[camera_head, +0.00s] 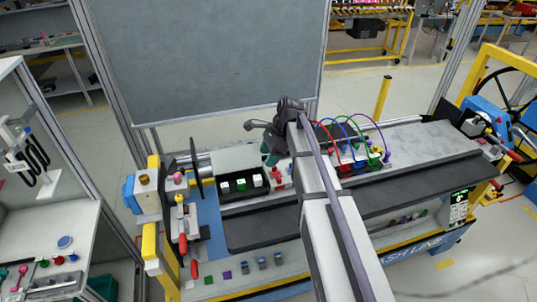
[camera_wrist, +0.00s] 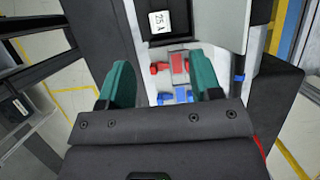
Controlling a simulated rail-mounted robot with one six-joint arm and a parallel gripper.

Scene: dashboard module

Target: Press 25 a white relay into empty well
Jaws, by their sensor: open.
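A white relay marked "25 A" (camera_wrist: 159,21) sits in a black well block (camera_wrist: 183,22) at the top of the wrist view, ahead of my fingers. My gripper (camera_head: 270,157) is above the module, just behind and right of that row. In the wrist view its teal fingers (camera_wrist: 158,68) are spread wide with nothing held between them. I cannot clearly make out an empty well.
Red (camera_wrist: 176,65) and blue (camera_wrist: 178,95) parts lie on the pale surface below my fingers. Coloured looped cables (camera_head: 350,135) stand right of my arm. A grey panel (camera_head: 215,55) rises behind. Small coloured parts (camera_head: 245,267) line the front edge.

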